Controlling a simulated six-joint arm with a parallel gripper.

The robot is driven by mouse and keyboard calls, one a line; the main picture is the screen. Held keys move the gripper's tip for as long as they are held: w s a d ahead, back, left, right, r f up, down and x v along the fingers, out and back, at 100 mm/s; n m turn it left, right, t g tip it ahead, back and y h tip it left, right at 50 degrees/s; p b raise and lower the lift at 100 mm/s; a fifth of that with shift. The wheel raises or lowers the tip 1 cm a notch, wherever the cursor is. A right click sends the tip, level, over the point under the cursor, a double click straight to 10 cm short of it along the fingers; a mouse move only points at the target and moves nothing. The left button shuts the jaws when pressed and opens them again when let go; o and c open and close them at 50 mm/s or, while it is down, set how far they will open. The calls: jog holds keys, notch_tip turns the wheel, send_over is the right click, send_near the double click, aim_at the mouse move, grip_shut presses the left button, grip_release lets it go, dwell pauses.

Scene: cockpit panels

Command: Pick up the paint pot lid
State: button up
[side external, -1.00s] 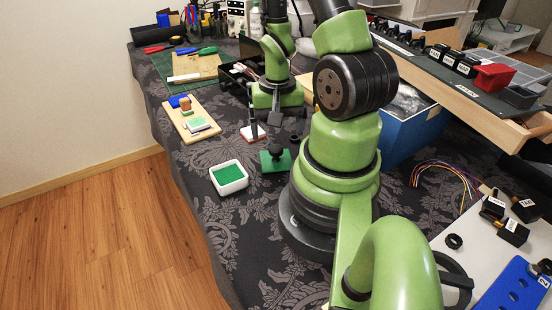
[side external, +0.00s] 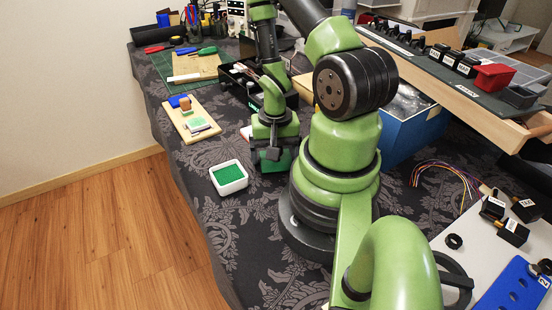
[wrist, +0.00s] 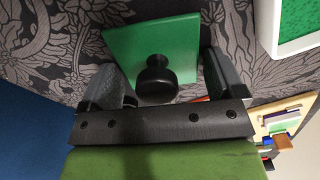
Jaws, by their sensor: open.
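The paint pot lid (side external: 283,163) is a green square plate with a black knob, lying on the dark patterned cloth. The wrist view shows the lid (wrist: 140,42) flat, with its round knob (wrist: 157,78) facing my camera. My gripper (side external: 273,152) is over the lid and hides most of it in the side view. In the wrist view my gripper (wrist: 163,65) is open, with one finger on each side of the knob and visible gaps to it. The white paint pot (side external: 228,188) with green paint stands left of the lid; its corner (wrist: 267,28) shows in the wrist view.
A wooden board (side external: 180,125) with small coloured blocks lies behind the pot. A dark tray (side external: 232,77) stands behind my gripper, and a blue box (side external: 408,130) stands to the right. Cloth in front of the pot is clear.

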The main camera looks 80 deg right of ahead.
jog(key=shift+c, duration=0.4)
jog(key=c, duration=0.6)
jog(key=shift+r, duration=0.1)
